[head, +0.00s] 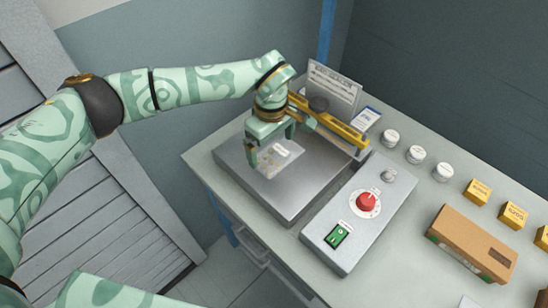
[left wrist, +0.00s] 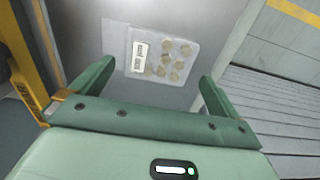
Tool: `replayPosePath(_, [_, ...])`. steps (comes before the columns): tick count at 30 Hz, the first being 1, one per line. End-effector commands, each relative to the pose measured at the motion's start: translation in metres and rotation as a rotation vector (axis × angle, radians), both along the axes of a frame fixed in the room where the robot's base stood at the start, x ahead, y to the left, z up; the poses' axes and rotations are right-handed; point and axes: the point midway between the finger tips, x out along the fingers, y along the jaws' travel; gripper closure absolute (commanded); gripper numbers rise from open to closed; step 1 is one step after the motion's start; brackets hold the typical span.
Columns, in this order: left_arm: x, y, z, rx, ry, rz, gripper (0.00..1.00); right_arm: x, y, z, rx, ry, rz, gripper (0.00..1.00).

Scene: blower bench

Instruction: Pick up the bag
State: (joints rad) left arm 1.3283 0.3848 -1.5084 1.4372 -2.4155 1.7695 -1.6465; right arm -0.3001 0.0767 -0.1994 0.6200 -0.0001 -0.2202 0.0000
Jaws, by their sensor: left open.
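The bag (head: 283,158) is a small clear pouch with a white label. It lies flat on the left part of a brushed metal plate (head: 312,192). In the left wrist view the bag (left wrist: 162,54) shows several round tan pieces beside its printed label. My left gripper (head: 271,148) is open above the bag and points down at it, with nothing between its fingers. In the left wrist view the bag lies ahead of and between the two green fingers (left wrist: 158,75). I cannot tell the exact height of the fingertips over it. My right gripper is not in view.
A yellow bar (head: 335,128) crosses behind the plate, close to my left gripper. A control box (head: 347,240) with a red knob (head: 367,202) and green switch (head: 338,235) stands right of the plate. White jars, yellow boxes and a cardboard box (head: 470,245) stand further right.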

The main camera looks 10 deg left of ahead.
Motion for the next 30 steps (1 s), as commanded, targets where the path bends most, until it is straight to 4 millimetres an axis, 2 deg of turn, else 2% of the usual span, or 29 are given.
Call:
replayPosePath(1, [-0.001,-0.003,-0.013,-0.001,0.006,0.001,0.00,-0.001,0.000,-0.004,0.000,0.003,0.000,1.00])
replayPosePath(6, [-0.001,-0.003,-0.033,-0.001,0.002,0.000,0.00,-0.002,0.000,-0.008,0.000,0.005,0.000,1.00])
replayPosePath(13, [0.000,-0.003,-0.034,-0.001,0.001,0.000,0.00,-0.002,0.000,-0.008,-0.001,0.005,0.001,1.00])
replayPosePath(14, [0.000,-0.003,-0.034,-0.001,0.001,0.000,0.03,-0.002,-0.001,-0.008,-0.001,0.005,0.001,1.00])
replayPosePath(15, [0.000,-0.003,-0.034,-0.001,0.001,0.000,0.14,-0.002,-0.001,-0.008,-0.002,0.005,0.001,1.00])
replayPosePath(18, [0.000,-0.003,-0.034,-0.001,0.001,0.000,0.38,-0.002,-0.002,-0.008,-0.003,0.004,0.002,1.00])
replayPosePath(26, [0.000,-0.003,-0.033,-0.001,0.001,0.000,0.38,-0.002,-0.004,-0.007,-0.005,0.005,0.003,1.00])
replayPosePath(30, [0.000,-0.003,-0.026,-0.001,-0.002,0.000,0.38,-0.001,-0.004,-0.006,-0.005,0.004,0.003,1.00])
